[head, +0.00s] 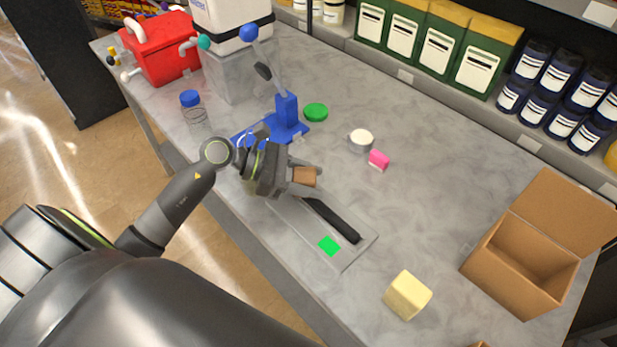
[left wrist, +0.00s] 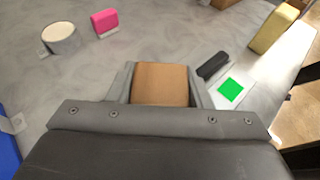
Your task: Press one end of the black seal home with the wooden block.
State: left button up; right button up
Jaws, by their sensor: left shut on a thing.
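My left gripper (head: 305,175) is shut on the brown wooden block (head: 304,177). The block also shows between the fingers in the left wrist view (left wrist: 160,84). The black seal (head: 332,219) is a long dark strip on a grey plate (head: 350,250). The block is near the seal's far left end, which is partly hidden by the gripper. I cannot tell whether the block touches the seal. In the left wrist view the other end of the seal (left wrist: 213,66) shows to the right of the block. A bright green square (head: 329,246) is on the plate. My right gripper is not in view.
A yellow block (head: 408,295) and an open cardboard box (head: 520,258) are to the right. A pink block (head: 379,160), a white round container (head: 361,140) and a green lid (head: 316,112) lie behind. A blue lever stand (head: 287,118) is close behind the gripper.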

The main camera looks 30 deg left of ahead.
pick_arm(q)
jog(key=shift+f+b, duration=0.35)
jog(key=shift+b, duration=0.05)
dwell(1.4)
dwell(0.6)
dwell(0.6)
jog(key=shift+r+p, duration=0.5)
jog(key=shift+r, duration=0.35)
jog(key=shift+r+p, duration=1)
jog(key=shift+r, duration=1.2)
